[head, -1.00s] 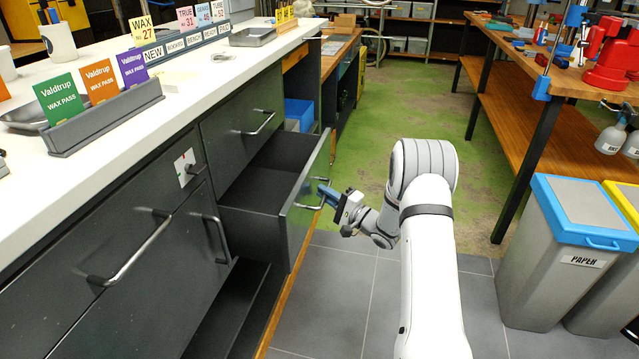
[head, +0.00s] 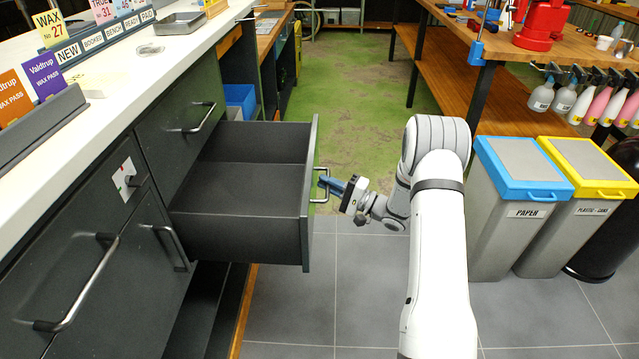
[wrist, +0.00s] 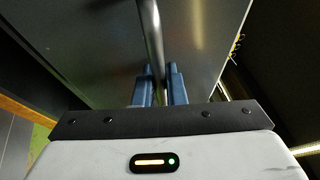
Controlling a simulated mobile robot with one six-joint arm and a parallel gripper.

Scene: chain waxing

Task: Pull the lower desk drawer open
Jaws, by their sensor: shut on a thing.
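The lower desk drawer (head: 240,240) is pulled well out of the dark grey desk, and its inside looks empty. Its metal bar handle (head: 322,196) is on the front panel, facing right. My gripper (head: 326,185) is shut on this handle. In the wrist view the blue fingers (wrist: 159,88) stand on both sides of the handle bar (wrist: 152,40), with the drawer front (wrist: 90,45) behind it. The upper drawer (head: 180,125) above it is closed.
A paper bin (head: 512,225) with a blue lid and a bin (head: 580,215) with a yellow lid stand to the right. A wooden workbench (head: 450,85) is behind them. Grey floor tiles (head: 290,310) in front of the drawer are clear. A blue box (head: 240,97) sits beyond the drawer.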

